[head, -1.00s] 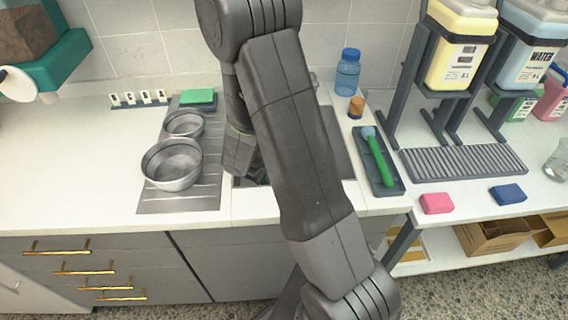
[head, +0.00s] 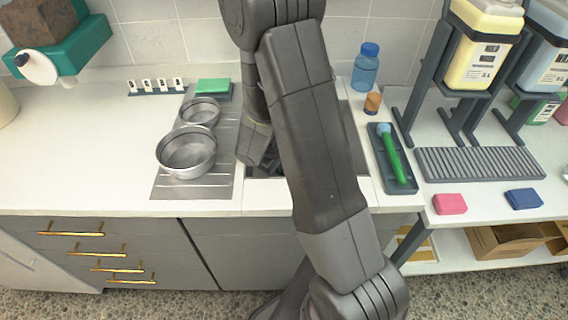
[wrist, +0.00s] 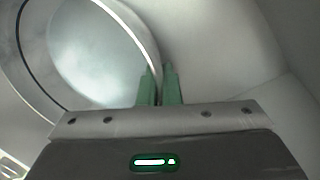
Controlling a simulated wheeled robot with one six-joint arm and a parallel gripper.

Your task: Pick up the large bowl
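The large bowl (head: 187,152), round metal and empty, sits upright on the ribbed metal drainboard (head: 190,191) in the head view. My gripper is hidden behind my arm in that view, at the sink side. In the wrist view the two green fingers of my gripper (wrist: 159,82) stand close together with a narrow gap. A round, shiny metal rim (wrist: 128,32) curves down beside or between the fingertips. I cannot tell whether it is this bowl, or whether the fingers touch it.
A smaller metal bowl (head: 200,111) stands behind the large one, near a green sponge (head: 213,85). My arm covers most of the sink. A grey tray (head: 394,170) with a green brush and a blue bottle (head: 366,67) are right of it. The counter left of the drainboard is clear.

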